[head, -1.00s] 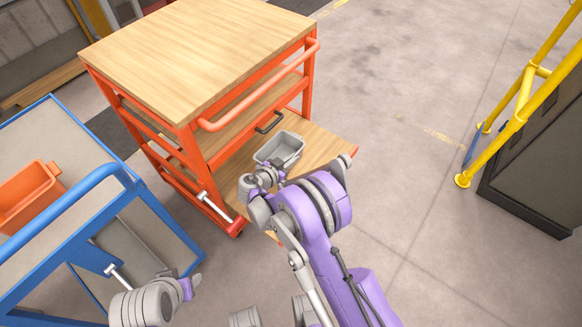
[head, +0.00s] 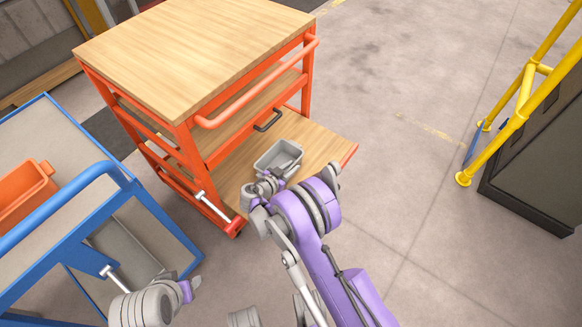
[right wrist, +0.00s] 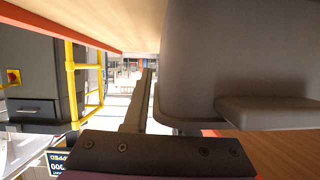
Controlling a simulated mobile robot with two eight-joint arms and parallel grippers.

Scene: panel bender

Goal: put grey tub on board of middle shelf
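The grey tub (head: 278,160) is upright over the lower, jutting-out wooden board (head: 320,148) of the orange trolley. I cannot tell whether its base touches the board. My right gripper (head: 275,182) is at the tub's near side. In the right wrist view the tub (right wrist: 190,65) fills the middle right, with one finger (right wrist: 140,100) close along its wall. The other finger is hidden; the gripper appears shut on the tub. My left gripper (head: 193,286) is at the lower left, away from the tub, its fingers too small to read.
The trolley has a wooden top (head: 195,45) and a dark handle (head: 268,120) above the board. A blue cart (head: 110,175) with an orange bin (head: 25,190) stands at left. A yellow rail (head: 525,90) and dark cabinet (head: 540,150) stand at right. Floor between is clear.

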